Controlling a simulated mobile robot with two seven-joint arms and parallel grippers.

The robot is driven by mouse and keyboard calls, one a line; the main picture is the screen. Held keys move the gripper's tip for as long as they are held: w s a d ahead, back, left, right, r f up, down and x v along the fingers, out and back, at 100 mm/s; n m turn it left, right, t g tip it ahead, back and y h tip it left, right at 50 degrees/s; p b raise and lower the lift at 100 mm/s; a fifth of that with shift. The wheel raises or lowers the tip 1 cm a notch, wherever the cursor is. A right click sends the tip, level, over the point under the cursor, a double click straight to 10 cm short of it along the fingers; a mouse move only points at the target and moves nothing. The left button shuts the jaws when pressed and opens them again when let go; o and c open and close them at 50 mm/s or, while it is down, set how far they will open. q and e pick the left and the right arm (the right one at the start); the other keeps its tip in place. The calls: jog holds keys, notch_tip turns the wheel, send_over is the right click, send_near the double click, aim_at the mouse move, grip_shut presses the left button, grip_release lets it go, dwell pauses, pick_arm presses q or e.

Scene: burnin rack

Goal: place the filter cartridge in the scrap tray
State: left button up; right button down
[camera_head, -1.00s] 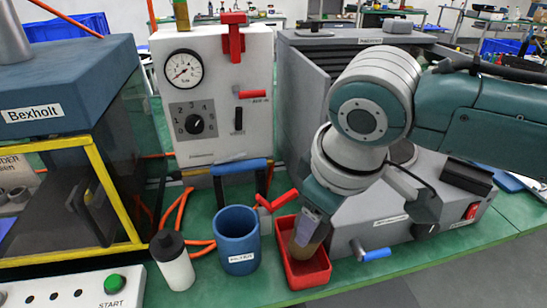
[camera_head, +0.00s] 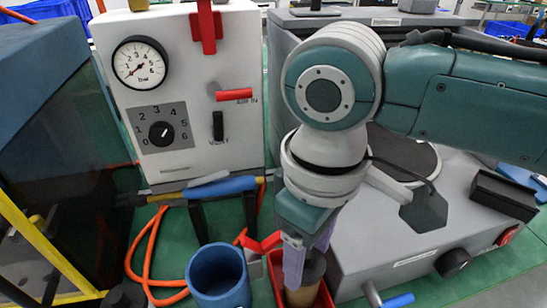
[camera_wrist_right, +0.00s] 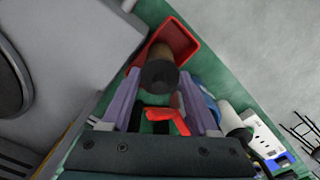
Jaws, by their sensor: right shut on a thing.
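The filter cartridge (camera_head: 307,283) is a tan-brown cylinder with a dark end, also seen in the right wrist view (camera_wrist_right: 160,72). My right gripper (camera_head: 306,262) points down with its pale purple fingers shut on the cartridge. The red scrap tray (camera_head: 275,263) lies under and around it, cut off by the picture's bottom edge; its red wall also shows in the right wrist view (camera_wrist_right: 179,38). The cartridge overlaps the tray's opening; I cannot tell whether it touches the tray floor. My left gripper is not in view.
A blue cup (camera_head: 218,275) stands left of the tray. A red lever (camera_head: 262,245) sits close by the gripper. A grey box (camera_head: 400,240) with a blue-handled valve (camera_head: 397,301) stands right. A gauge panel (camera_head: 190,80) and orange hoses (camera_head: 150,250) are behind and left.

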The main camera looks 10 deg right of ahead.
jog(key=shift+f, duration=0.1)
jog(key=shift+c, duration=0.8)
grip_release()
